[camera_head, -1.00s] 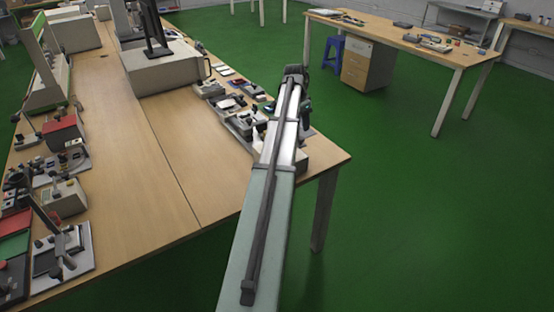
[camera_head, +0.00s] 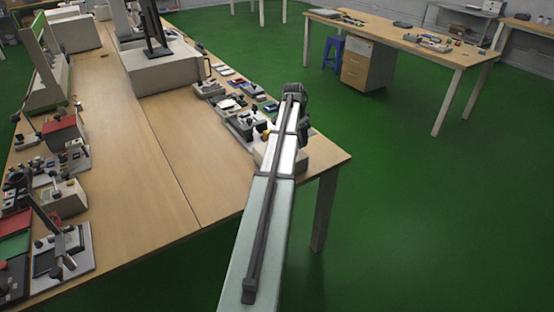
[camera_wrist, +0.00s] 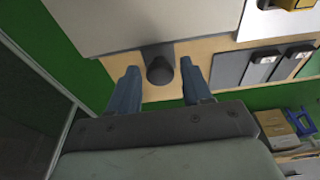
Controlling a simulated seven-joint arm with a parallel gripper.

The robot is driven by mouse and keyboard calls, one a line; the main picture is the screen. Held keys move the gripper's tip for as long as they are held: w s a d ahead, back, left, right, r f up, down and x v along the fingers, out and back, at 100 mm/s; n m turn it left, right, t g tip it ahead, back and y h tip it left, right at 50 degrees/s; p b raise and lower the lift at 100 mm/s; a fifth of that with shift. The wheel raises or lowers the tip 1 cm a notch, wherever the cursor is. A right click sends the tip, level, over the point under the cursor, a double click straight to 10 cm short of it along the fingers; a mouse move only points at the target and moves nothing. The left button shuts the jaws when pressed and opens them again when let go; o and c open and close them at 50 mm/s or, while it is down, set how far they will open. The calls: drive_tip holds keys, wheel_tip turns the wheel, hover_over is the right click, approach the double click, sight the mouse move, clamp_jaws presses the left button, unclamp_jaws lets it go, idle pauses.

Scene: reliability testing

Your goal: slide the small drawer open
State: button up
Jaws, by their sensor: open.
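In the wrist view, a pale grey box-like body (camera_wrist: 150,22) fills the top, and a dark round knob (camera_wrist: 160,70) sticks out from its near edge. I take this to be the small drawer and its handle. My gripper (camera_wrist: 159,66) is open, with one blue-grey finger on each side of the knob and a visible gap to both. In the head view, a pale box (camera_head: 302,158) stands at the table's right corner, partly behind my arm. My fingers and the knob are hidden there.
The wooden table (camera_head: 135,185) has a clear middle. Several small devices (camera_head: 238,108) stand along its right edge, close to my arm. More equipment (camera_head: 62,198) lines the left edge. Green floor (camera_head: 420,200) lies open to the right.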

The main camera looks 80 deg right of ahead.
drive_tip(key=c, duration=0.6)
drive_tip(key=shift+o, duration=0.2)
drive_tip(key=s+d, duration=0.7)
drive_tip(key=d, duration=0.1)
drive_tip(key=shift+s, duration=0.4)
idle(0.6)
drive_tip(key=o, duration=0.6)
drive_tip(key=shift+c, duration=0.2)
drive_tip(key=shift+r, duration=0.15)
drive_tip(key=shift+r, duration=2.4)
